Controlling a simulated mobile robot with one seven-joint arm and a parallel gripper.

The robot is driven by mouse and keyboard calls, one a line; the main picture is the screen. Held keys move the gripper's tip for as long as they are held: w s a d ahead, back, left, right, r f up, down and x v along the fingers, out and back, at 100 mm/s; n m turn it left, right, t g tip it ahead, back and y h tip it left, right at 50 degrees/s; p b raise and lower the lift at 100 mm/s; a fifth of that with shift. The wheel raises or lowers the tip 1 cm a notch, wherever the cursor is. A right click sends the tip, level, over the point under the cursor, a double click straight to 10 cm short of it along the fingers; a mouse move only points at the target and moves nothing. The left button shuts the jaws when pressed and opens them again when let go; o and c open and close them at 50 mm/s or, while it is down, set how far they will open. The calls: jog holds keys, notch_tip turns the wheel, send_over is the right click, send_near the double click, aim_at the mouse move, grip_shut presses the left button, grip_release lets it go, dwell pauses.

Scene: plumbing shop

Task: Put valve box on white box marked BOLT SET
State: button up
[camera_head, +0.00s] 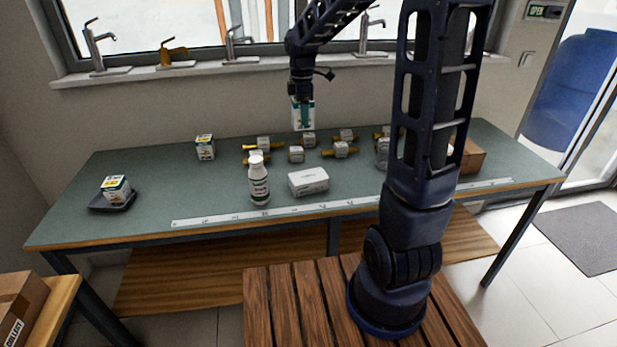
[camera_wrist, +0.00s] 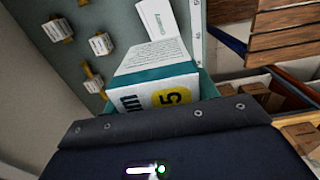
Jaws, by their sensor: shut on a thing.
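My gripper (camera_head: 302,98) is shut on a white and teal box, the valve box (camera_head: 303,117), and holds it in the air above the back of the table. In the wrist view the valve box (camera_wrist: 160,93) shows a yellow disc with a 5 and part of a printed word. The white box (camera_head: 308,181) lies flat near the table's front edge, in front of and below the held box. In the wrist view the white box (camera_wrist: 157,18) lies beyond the held box, its green print too small to read. The two boxes are apart.
A white bottle (camera_head: 258,182) stands just left of the white box. A similar small box (camera_head: 205,147) stands at back left; another (camera_head: 115,188) sits on a black tray (camera_head: 113,204). A ruler (camera_head: 235,216) runs along the front.

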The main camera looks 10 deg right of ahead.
jog(key=shift+s+d+r, duration=0.1)
jog(key=shift+s+d, duration=0.1)
jog(key=shift+d, duration=0.6)
jog(key=shift+d+f, duration=0.15)
jog(key=shift+f, duration=0.15)
send_over(308, 176)
notch_tip(308, 176, down, 19)
jog(key=shift+d+f, duration=0.1)
jog(key=shift+f, duration=0.1)
jog(key=o, duration=1.3)
jog(key=shift+f, duration=0.1)
